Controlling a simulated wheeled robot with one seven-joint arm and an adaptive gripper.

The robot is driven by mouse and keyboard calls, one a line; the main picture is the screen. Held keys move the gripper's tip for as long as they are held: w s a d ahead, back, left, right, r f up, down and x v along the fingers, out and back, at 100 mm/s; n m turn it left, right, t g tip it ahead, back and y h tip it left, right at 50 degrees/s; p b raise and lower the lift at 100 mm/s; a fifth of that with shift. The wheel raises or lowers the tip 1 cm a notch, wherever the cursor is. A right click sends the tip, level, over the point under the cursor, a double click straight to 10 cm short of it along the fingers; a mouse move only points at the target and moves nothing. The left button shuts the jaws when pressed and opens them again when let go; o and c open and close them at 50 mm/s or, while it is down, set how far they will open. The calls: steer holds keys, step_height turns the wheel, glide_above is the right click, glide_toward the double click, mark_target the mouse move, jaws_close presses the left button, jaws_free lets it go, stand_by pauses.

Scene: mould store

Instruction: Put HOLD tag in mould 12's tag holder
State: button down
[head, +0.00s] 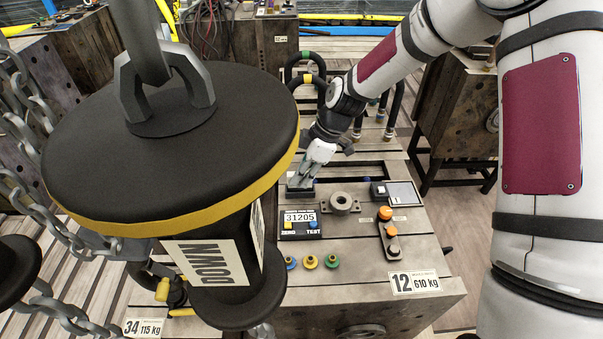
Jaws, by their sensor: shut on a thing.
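Mould 12 (355,290) is a grey steel block with a "12 610 kg" label (414,282) on its front right corner. My gripper (302,179) points down at the mould's top, left of centre. It is shut on a small dark thing (301,191) with a bluish part, mostly hidden by the fingers. I cannot tell whether this is the HOLD tag, or whether it touches the mould. A pale grey plate in a frame (403,193) lies at the top's right side, with a small dark block (379,191) beside it. I read no HOLD lettering and cannot pick out the tag holder for sure.
A counter reading 31205 (300,221), a metal ring (341,203) and an orange-knobbed lever (386,230) stand near my gripper. Coloured plugs (310,262) line the front. A large hanging black pendant marked DOWN (205,262) covers the left, near chains (32,120).

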steer(key=shift+f, duration=0.35)
stand_by(0.4)
steer(key=c, duration=1.5)
jaws_free()
steer(key=shift+o, duration=0.2)
steer(key=v, duration=1.2)
